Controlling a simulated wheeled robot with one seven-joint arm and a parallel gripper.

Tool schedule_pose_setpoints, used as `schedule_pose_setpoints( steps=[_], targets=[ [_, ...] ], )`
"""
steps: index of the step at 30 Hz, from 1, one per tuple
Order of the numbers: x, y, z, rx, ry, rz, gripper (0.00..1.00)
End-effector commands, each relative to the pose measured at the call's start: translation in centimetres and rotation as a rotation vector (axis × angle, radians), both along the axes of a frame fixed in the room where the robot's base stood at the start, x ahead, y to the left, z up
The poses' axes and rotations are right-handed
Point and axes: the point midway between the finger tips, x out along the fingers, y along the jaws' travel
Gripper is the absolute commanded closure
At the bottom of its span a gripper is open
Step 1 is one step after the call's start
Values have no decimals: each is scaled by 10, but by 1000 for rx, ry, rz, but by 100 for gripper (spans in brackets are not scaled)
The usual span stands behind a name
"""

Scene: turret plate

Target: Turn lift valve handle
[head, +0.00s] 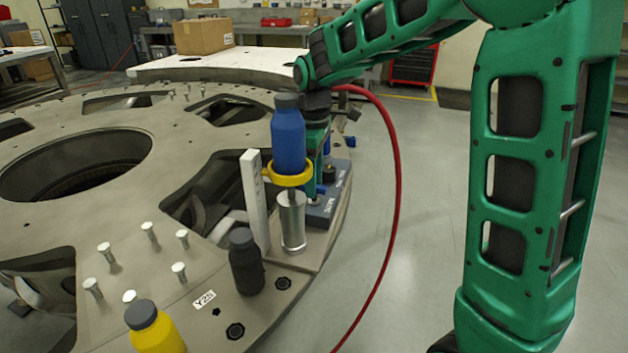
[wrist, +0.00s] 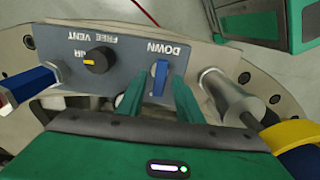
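The blue valve handle (wrist: 160,77) stands upright in the picture on a grey control panel (wrist: 205,58), beside the upside-down word DOWN. My gripper (wrist: 158,88) is open, with one green finger on each side of the handle and a gap showing on both sides. Whether the fingertips reach down around the handle or stop short of it, I cannot tell. The handle cannot be made out clearly there.
A black knob (wrist: 95,60) and a blue fitting (wrist: 28,86) are left of the handle. A metal cylinder (wrist: 228,97) stands close on the right. A yellow ring (head: 288,175) surrounds the bottle. A white post (head: 254,200) and red hose (head: 396,190) are nearby.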

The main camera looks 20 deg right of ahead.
Motion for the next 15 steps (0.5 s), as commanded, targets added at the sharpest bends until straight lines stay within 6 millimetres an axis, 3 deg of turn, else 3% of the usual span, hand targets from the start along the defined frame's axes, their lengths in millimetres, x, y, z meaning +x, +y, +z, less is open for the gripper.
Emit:
schedule_pose_setpoints(
  steps=[5, 15],
  targets=[
    [0, 0, 11, 0, -1, -1, 67],
    [1, 0, 72, 1, -3, 0, 67]
  ],
)
